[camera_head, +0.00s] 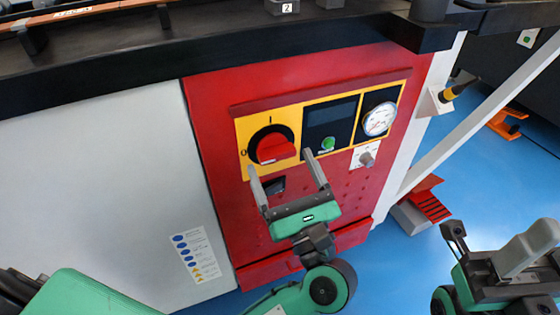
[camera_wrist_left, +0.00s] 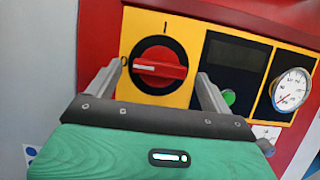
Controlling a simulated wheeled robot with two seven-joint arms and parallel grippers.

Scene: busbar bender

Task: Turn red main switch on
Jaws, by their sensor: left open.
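The red main switch (camera_head: 274,148) is a red rotary handle on a black round plate in a yellow panel. It also shows in the left wrist view (camera_wrist_left: 160,68). Its handle lies roughly level, with its white mark towards the "O" at left; the "I" is above. My left gripper (camera_head: 280,162) is open and empty in front of the panel, its fingers pointing up at the switch. In the left wrist view, the fingers (camera_wrist_left: 158,82) stand on either side of the switch's lower part. Contact cannot be told. My right gripper (camera_head: 495,250) is at the lower right, away from the panel.
Right of the switch are a dark display (camera_head: 330,120), a green button (camera_head: 327,143) and a round gauge (camera_head: 379,119). A grey knob (camera_head: 367,159) sits below the gauge. A black ledge (camera_head: 120,75) overhangs the panel. Blue floor (camera_head: 480,175) is open at right.

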